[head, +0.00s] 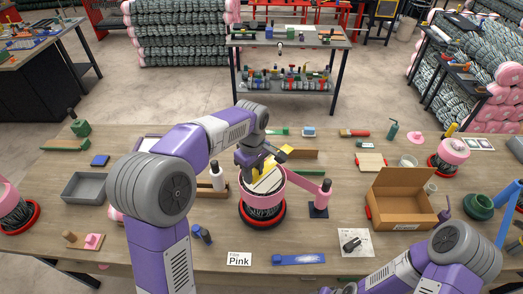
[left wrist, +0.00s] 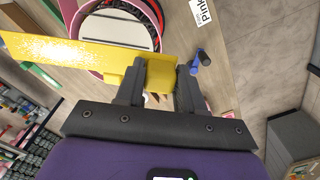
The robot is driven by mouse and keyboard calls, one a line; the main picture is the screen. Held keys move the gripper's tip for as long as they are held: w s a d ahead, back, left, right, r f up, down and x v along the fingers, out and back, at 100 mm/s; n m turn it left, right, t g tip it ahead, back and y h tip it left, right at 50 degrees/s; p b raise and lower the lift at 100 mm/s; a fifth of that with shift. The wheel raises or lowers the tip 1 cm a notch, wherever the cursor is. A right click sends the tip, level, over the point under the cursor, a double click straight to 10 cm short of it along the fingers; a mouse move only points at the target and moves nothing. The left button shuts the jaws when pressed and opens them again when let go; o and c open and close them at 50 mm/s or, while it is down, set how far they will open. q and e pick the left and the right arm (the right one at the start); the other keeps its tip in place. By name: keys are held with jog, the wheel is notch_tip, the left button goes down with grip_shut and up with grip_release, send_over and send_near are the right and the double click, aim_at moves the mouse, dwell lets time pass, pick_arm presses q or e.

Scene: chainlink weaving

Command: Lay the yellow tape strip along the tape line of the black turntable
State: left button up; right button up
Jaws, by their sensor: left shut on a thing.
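The yellow tape strip (left wrist: 70,52) is long and flat, with a thicker yellow end block. My left gripper (left wrist: 160,88) is shut on that block. In the head view the strip (head: 264,165) shows in part beneath the left gripper (head: 255,160), above the turntable. The turntable (head: 262,218) has a black base with a red ring and carries a pink-rimmed drum with a pale top. In the left wrist view the strip reaches left across the near side of the pink rim (left wrist: 88,58). I cannot tell whether it touches. The tape line cannot be made out. My right gripper is out of view.
A pink arm on a dark post (head: 320,200) stands right of the turntable. An open cardboard box (head: 402,200) is at right, a grey tray (head: 86,187) at left. A "Pink" card (head: 239,258) lies in front.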

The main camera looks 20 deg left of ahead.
pick_arm(q)
jog(key=shift+w+r, duration=0.1)
jog(key=shift+r, duration=0.1)
jog(key=shift+s+r, duration=0.25)
jog(key=shift+s, duration=0.45)
jog(key=shift+w, duration=0.1)
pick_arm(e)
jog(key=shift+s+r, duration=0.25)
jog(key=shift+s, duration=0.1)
pick_arm(q)
jog(key=shift+w+f, duration=0.1)
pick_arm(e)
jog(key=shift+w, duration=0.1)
pick_arm(q)
jog(key=shift+f, duration=0.15)
jog(key=shift+f+b, duration=0.7)
jog(key=shift+f, duration=0.05)
notch_tip(320, 180, down, 7)
jog(key=b, duration=0.4)
jog(key=shift+b, duration=0.35)
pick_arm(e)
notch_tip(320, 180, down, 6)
pick_arm(q)
jog(key=shift+f, duration=0.4)
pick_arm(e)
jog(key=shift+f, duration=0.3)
